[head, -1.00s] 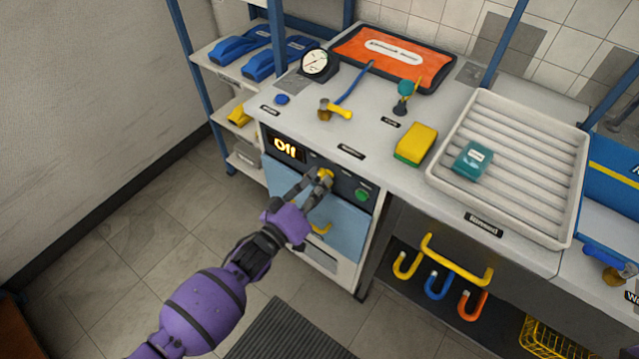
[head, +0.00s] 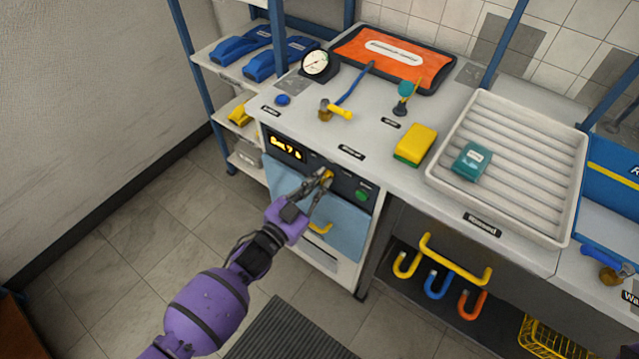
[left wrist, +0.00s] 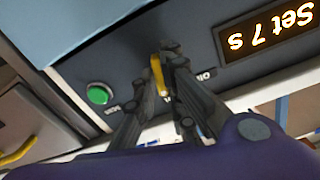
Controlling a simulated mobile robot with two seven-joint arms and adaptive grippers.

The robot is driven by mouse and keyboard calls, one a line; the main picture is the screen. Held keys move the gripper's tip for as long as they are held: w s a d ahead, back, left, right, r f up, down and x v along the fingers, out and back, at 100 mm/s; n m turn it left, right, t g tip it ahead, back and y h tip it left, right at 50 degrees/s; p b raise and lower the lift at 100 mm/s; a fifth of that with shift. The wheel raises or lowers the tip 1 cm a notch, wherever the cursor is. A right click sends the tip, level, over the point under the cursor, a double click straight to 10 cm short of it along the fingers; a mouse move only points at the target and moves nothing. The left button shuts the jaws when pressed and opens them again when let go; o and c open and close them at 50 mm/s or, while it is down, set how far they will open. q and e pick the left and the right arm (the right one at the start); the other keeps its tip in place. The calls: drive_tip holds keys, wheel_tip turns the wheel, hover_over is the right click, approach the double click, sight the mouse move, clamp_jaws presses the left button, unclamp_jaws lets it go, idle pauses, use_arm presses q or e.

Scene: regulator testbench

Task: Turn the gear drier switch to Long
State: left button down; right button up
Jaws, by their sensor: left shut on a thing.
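The gear drier (head: 347,217) is the cabinet with a light blue door under the counter. Its yellow switch (head: 327,175) sits on the dark front panel; it also shows in the left wrist view (left wrist: 157,75). My left gripper (head: 323,181) is shut on the switch, its fingers on either side in the left wrist view (left wrist: 163,72). The fingers partly hide the switch and the labels around it. The display (head: 286,147) has glowing text, which reads "Set 7 s" in the left wrist view (left wrist: 268,38). My right gripper is not in view.
A green button (head: 361,195) is right of the switch. A yellow door handle (head: 320,228) is below it. On the counter are a yellow sponge (head: 417,144), a gauge (head: 315,63) and a white ribbed tray (head: 509,190). A blue-framed shelf stands at left.

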use_arm(q)
drive_tip(key=m, duration=0.4)
drive_tip(key=shift+m, duration=1.6)
drive_tip(key=shift+b, duration=0.3)
drive_tip(key=c, duration=1.8)
unclamp_jaws()
